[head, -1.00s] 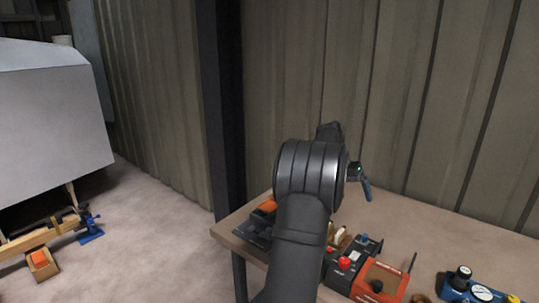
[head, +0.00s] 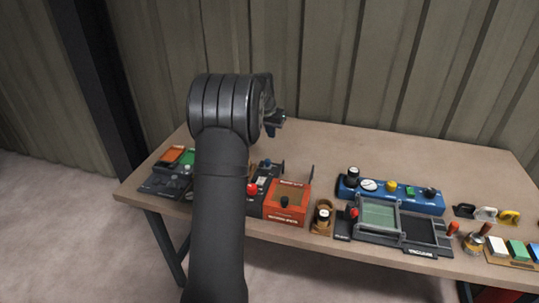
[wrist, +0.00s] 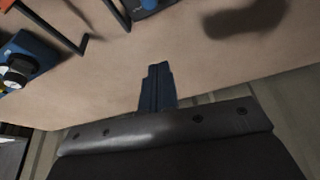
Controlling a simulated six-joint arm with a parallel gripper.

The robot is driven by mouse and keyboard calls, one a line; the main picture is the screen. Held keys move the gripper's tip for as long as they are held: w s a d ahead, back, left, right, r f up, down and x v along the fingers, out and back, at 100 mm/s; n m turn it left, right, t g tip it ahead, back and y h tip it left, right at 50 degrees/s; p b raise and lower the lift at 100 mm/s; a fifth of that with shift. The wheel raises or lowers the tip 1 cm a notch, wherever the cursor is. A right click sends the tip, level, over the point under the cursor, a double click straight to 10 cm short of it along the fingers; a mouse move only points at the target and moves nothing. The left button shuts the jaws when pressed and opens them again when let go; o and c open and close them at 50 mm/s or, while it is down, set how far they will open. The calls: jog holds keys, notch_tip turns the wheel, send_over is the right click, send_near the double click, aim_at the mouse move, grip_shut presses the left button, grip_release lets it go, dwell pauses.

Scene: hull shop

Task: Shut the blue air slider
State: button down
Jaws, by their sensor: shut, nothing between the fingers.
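A blue panel (head: 392,194) lies on the bench right of my gripper, with a round white gauge, dark knobs, a yellow knob and a small green part on top. I cannot tell which of its parts is the air slider, or how that slider stands. In the wrist view, blue equipment with dark knobs (wrist: 18,68) shows at the left edge. My gripper (head: 277,122) is above the back of the bench, apart from the panel. Its fingers are together and empty in the wrist view (wrist: 157,72).
The bench (head: 360,150) is clear behind the devices. A dark box with a red button (head: 252,189), an orange box (head: 288,201) and a tray unit (head: 378,214) line the front. Several coloured blocks (head: 516,250) lie at the right. A corrugated wall (head: 400,70) stands behind.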

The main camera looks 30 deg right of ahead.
aim_at(269, 168)
jog(key=shift+f, duration=0.1)
jog(key=x, duration=1)
jog(key=shift+s+f, duration=0.1)
jog(key=shift+f, duration=0.05)
jog(key=shift+s+a+r, duration=0.1)
jog(key=shift+s+a, duration=0.2)
jog(key=shift+a, duration=0.2)
jog(key=shift+s+a+r, duration=0.15)
jog(key=shift+s+a, duration=0.2)
jog(key=shift+a, duration=0.15)
jog(key=shift+s+a+f, duration=0.1)
jog(key=shift+s+a, duration=0.4)
jog(key=shift+a, duration=0.15)
jog(key=shift+a, duration=0.1)
jog(key=s+a, duration=0.2)
jog(key=shift+s+a, duration=0.25)
jog(key=shift+s, duration=0.05)
jog(key=shift+s+a+f, duration=0.1)
jog(key=shift+s, duration=0.05)
